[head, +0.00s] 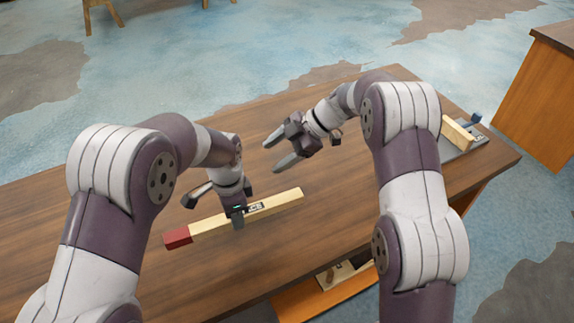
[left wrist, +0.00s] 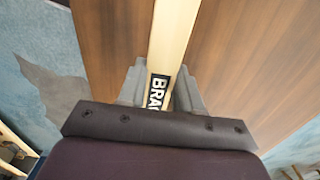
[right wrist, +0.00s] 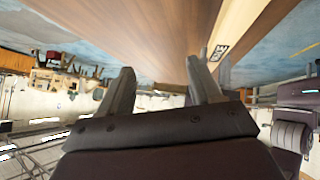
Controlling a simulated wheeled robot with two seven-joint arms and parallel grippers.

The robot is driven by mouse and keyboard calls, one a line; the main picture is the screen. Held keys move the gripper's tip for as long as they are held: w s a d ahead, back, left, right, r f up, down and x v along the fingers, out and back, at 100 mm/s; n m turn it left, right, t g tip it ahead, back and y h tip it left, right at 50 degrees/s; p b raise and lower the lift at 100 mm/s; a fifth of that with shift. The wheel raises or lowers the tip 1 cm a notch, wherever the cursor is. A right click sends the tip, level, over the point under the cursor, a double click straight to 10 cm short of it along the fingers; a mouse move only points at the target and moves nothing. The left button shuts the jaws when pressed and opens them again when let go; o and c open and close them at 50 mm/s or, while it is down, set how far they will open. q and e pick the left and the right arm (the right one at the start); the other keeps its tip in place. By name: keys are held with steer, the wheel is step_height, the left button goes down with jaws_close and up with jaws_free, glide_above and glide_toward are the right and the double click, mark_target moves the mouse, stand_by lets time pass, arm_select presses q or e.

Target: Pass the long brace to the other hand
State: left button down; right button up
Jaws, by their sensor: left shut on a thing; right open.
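The long brace (head: 236,214) is a pale wooden bar with a red end at the left and a black-and-white label near its middle. My left gripper (head: 238,217) is shut on it around the label; whether the brace is clear of the table is hard to tell. In the left wrist view the brace (left wrist: 168,40) runs between the fingers, with part of its label showing. My right gripper (head: 279,151) is open and empty, beyond the brace's right end and apart from it. The brace (right wrist: 232,35) also shows beyond the right finger in the right wrist view.
The brown wooden table (head: 200,280) has free room around the brace. At its right end a grey tray (head: 466,146) holds a pale wooden block (head: 457,131). An open shelf with a wooden piece (head: 346,274) shows below the front edge. Another wooden cabinet (head: 545,95) stands at far right.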

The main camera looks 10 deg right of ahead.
mark_target(254, 206)
arm_select(q)
steer(key=shift+s+r, duration=0.1)
arm_select(e)
steer(key=s+g, duration=0.1)
steer(key=s, duration=0.1)
steer(key=s+g, duration=0.1)
steer(key=s, duration=0.1)
steer(key=s+d+r+g, duration=0.1)
steer(key=s+g, duration=0.1)
steer(key=shift+n+h, duration=0.4)
steer(key=x, duration=1.1)
steer(key=shift+a+f, duration=0.3)
steer(key=c, duration=1.2)
arm_select(q)
steer(key=c, duration=0.7)
jaws_free()
arm_select(e)
steer(key=shift+r, duration=0.1)
